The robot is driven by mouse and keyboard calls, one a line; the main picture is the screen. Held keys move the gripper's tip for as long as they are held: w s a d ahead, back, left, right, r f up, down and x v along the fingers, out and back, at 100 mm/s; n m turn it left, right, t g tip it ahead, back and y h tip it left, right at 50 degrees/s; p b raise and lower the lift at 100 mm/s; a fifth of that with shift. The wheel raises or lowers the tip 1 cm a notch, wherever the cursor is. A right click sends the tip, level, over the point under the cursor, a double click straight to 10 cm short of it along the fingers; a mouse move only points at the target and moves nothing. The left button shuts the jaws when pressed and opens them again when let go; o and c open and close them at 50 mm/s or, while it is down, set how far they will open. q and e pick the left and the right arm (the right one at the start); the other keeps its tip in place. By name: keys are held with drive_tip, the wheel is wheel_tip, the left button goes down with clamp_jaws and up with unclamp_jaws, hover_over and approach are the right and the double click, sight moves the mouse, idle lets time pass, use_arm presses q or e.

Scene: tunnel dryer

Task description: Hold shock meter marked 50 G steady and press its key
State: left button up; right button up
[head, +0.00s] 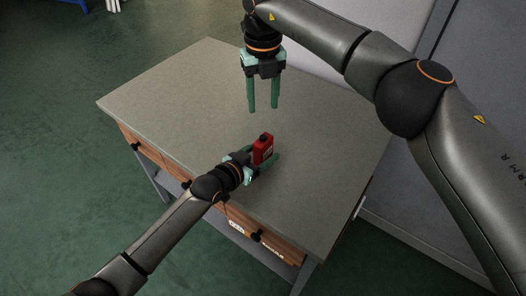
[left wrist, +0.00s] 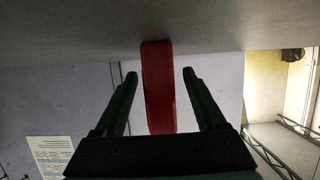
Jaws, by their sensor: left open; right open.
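The shock meter (head: 263,148) is a small red block with a dark top, standing upright on the grey table. Its 50 G marking is too small to read. My left gripper (head: 262,166) is low at the table, open, with its fingers on either side of the meter. In the left wrist view the red meter (left wrist: 158,88) stands between the two open fingers (left wrist: 160,76), with a gap on each side. My right gripper (head: 263,108) is open and empty, pointing down above the table behind the meter. The key cannot be made out clearly.
The grey table top (head: 180,92) is otherwise bare, with free room left of and behind the meter. Wooden drawers with dark knobs (head: 256,236) run along its front. A grey cabinet or wall stands to the right. Green floor lies around.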

use_arm(q)
drive_tip(key=shift+w+d+f, duration=0.1)
drive_tip(key=shift+w+d, duration=0.05)
drive_tip(key=shift+w, duration=0.05)
clamp_jaws()
use_arm(e)
clamp_jaws()
idle(0.9)
idle(1.4)
